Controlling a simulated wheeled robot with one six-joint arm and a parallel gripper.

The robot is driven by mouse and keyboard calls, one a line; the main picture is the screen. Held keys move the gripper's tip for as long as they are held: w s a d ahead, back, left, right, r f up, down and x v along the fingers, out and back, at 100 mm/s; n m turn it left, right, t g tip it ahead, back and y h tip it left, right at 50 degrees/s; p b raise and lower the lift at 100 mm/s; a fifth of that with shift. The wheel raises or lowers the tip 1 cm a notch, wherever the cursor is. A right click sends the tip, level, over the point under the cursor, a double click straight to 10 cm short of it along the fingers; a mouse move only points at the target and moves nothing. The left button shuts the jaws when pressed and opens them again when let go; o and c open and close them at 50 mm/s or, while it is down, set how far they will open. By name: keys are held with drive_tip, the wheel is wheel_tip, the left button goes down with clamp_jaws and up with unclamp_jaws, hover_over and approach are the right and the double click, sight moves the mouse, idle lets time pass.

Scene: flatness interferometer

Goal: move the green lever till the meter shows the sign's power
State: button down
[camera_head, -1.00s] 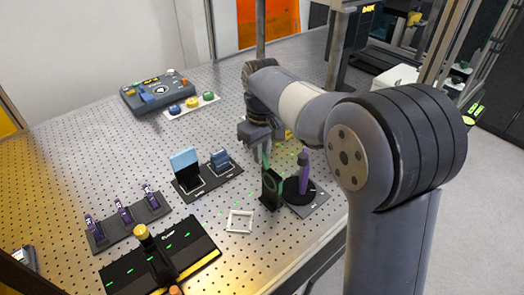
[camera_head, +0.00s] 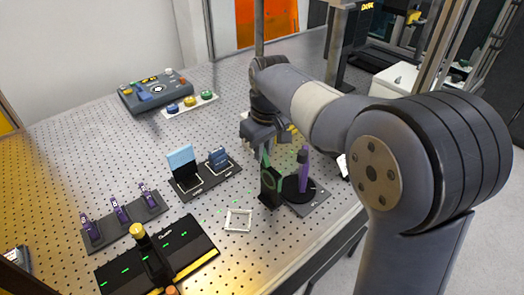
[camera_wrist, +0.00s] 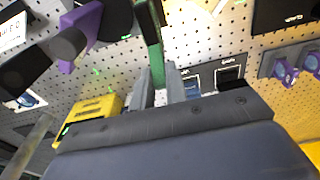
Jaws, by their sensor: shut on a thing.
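The green lever (camera_head: 264,157) stands up from a black upright mount (camera_head: 270,186) near the table's right edge. My gripper (camera_head: 262,146) is above it, shut on its upper end. In the wrist view the green lever (camera_wrist: 151,38) runs down between the two grey fingers of my gripper (camera_wrist: 160,84). Its gripped tip is partly hidden. A white panel (camera_wrist: 12,30), perhaps a sign or meter face, shows at the wrist view's upper left; I cannot read it. I cannot make out a meter reading or the sign's power.
A purple post (camera_head: 303,168) on a round black base stands close right of the lever. A white square frame (camera_head: 238,220) lies in front. A blue plate holder (camera_head: 183,160) stands left. A yellow box (camera_wrist: 95,108) is near my gripper. A control box (camera_head: 155,92) sits at the back.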

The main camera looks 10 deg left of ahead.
sight(266, 157)
drive_tip(key=c, duration=1.4)
unclamp_jaws()
drive_tip(key=shift+r, duration=0.1)
wheel_tip(266, 157, up, 11)
drive_tip(key=shift+s+d, duration=0.35)
drive_tip(key=shift+d, duration=0.05)
drive_tip(key=shift+f, duration=0.2)
drive_tip(key=f, duration=1)
drive_tip(key=shift+w+a+f, duration=0.15)
drive_tip(key=shift+w+a, duration=0.15)
drive_tip(key=shift+a, duration=0.05)
drive_tip(key=shift+w+a+f+g+h+p, duration=0.3)
drive_tip(key=shift+f+p, duration=0.05)
drive_tip(key=shift+p, duration=0.5)
